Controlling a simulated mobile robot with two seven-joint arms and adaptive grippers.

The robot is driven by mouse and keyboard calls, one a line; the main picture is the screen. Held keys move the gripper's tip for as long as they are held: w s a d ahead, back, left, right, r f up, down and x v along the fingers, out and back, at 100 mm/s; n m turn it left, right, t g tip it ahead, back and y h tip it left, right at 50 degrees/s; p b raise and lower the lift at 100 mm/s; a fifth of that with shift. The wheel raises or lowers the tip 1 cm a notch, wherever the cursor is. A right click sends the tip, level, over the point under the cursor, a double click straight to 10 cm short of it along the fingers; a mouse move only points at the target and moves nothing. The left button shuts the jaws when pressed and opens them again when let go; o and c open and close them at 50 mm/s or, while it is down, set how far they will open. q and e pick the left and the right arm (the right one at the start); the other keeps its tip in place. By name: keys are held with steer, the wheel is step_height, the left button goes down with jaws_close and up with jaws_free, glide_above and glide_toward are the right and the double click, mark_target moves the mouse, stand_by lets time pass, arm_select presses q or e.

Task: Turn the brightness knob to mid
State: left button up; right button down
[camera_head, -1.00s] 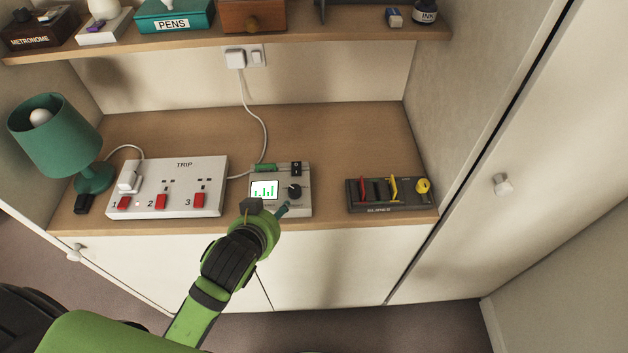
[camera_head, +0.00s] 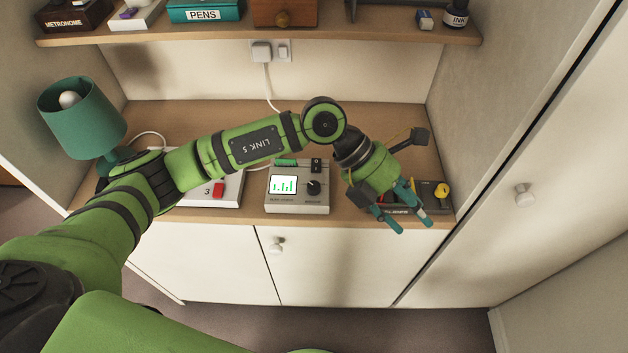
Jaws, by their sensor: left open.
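A grey box with a lit screen (camera_head: 283,185) stands on the desk. It has a black round knob (camera_head: 313,187) at the right of its screen; the small lettering below is too small to read. My left gripper (camera_head: 412,225) is open and empty, to the right of this box, above the front of a dark device (camera_head: 433,208). Its teal fingers point down to the right, clear of the black knob. A yellow knob (camera_head: 442,190) shows on the dark device, most of which my gripper hides. My right gripper is not in view.
A white switch box (camera_head: 228,189) is largely hidden behind my left arm. A teal lamp (camera_head: 82,118) stands at the left. A shelf (camera_head: 345,33) with several items overhangs the back. The desk's front edge lies just before the devices.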

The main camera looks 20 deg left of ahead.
arm_select(q)
steer(key=w+a+f+t+y, duration=0.1)
steer(key=w+a+f+y, duration=0.15)
steer(key=a, duration=0.35)
steer(key=w+a+f+y, duration=0.1)
steer(key=w+a+y, duration=0.25)
steer(key=a, duration=0.25)
steer(key=y, duration=0.4)
glide_above(314, 186)
steer(key=shift+a+r+n+t, duration=0.1)
steer(key=shift+r+n+t, duration=0.2)
steer(key=shift+n+t, duration=0.1)
steer(key=shift+a+f+p, duration=0.1)
steer(key=shift+f+p, duration=0.2)
steer(key=shift+p, duration=0.05)
step_height(314, 186, down, 5)
steer(key=shift+r+p, duration=0.1)
steer(key=shift+p, duration=1.05)
steer(key=shift+f, duration=0.75)
